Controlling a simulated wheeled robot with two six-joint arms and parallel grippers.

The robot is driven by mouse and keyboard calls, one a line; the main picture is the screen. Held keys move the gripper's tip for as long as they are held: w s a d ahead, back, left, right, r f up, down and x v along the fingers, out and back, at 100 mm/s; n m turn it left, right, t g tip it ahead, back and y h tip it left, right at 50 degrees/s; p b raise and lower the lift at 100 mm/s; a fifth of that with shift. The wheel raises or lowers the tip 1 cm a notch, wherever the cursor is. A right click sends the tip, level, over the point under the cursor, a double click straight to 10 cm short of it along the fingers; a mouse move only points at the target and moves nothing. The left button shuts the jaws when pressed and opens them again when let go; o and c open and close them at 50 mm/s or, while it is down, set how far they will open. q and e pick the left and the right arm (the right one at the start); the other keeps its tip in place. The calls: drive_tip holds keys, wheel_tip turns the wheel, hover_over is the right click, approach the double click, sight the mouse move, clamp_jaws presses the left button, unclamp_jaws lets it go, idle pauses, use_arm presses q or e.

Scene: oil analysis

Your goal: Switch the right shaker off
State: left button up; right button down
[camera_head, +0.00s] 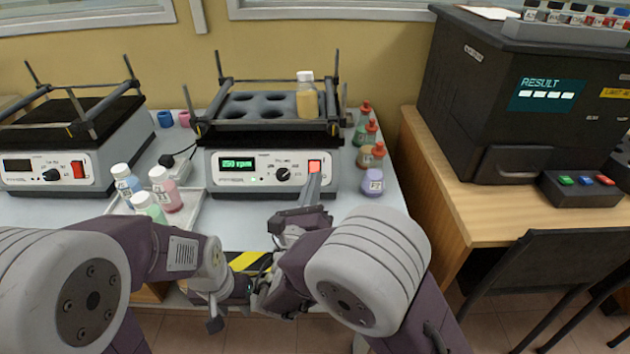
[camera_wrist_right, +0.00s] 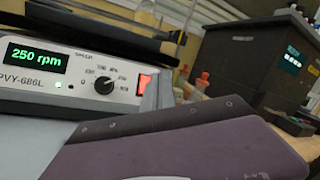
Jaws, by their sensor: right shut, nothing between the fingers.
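The right shaker (camera_head: 240,187) stands on the bench with its green display (camera_head: 238,163) lit at 250 rpm; the display also reads 250 rpm in the right wrist view (camera_wrist_right: 36,57). Its red power switch (camera_head: 315,166) glows at the right end of the front panel, beside the black knob (camera_head: 283,174). My right gripper (camera_head: 313,182) is shut and empty, its tip at the lower edge of the switch. In the right wrist view the finger (camera_wrist_right: 158,93) partly covers the switch (camera_wrist_right: 144,85); contact is unclear. My left gripper (camera_head: 215,308) hangs low before the bench, its jaws unclear.
A bottle of yellow liquid (camera_head: 307,97) stands in the right shaker's tray. The left shaker (camera_head: 60,172) has a dark display. Capped bottles (camera_head: 165,190) stand left of the right shaker, and red-topped bottles (camera_head: 372,182) stand close on its right.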

sight(318, 167)
drive_tip(key=shift+w+f+b, duration=0.3)
drive_tip(key=shift+w+f, duration=0.35)
drive_tip(key=shift+w, duration=0.25)
drive_tip(key=shift+w+f+b, duration=0.25)
drive_tip(key=shift+w+f, duration=0.35)
drive_tip(key=shift+w, duration=0.4)
idle(0.6)
drive_tip(key=shift+w+f, duration=0.2)
drive_tip(key=shift+w, duration=0.05)
drive_tip(key=shift+w+f, duration=0.2)
drive_tip(key=shift+w, duration=0.05)
idle(0.7)
drive_tip(key=shift+s+r+p, duration=0.4)
drive_tip(key=shift+s+r, duration=0.05)
drive_tip(key=shift+s, duration=0.2)
